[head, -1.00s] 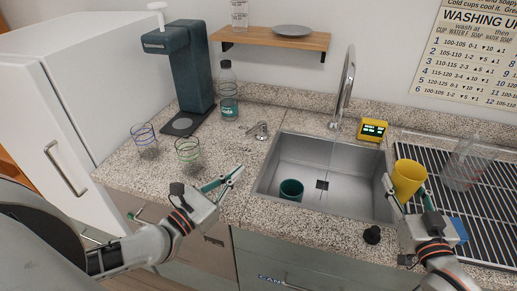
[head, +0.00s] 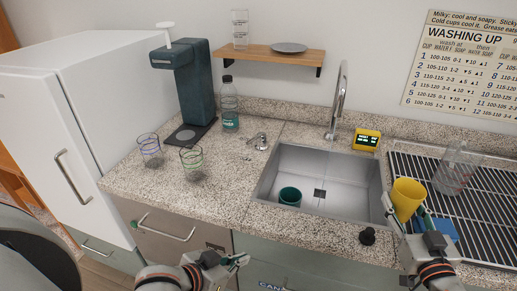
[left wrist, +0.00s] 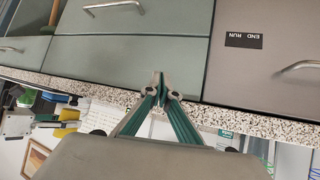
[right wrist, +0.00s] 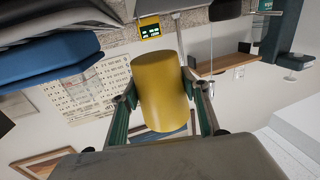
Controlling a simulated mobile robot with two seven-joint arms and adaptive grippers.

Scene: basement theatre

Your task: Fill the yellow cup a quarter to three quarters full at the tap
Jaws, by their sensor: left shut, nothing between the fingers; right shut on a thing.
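The yellow cup (head: 406,198) is held at the right edge of the sink (head: 262,190). My right gripper (head: 412,218) is shut on it; the right wrist view shows the cup (right wrist: 160,92) between both fingers (right wrist: 165,92). The cup's inside cannot be made out, so its water level cannot be told. The silver tap (head: 341,105) arches over the back of the sink, left of and behind the cup. Whether water runs is unclear. My left gripper (head: 240,261) is low in front of the counter, empty; its tips meet in the left wrist view (left wrist: 162,88).
A teal cup (head: 290,196) stands in the sink. A small silver fitting (head: 259,141) is left of the sink; a black knob (head: 367,236) is in front. A yellow display box (head: 367,140) stands behind. A drying rack (head: 490,205) with a clear vessel (head: 452,175) is right.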

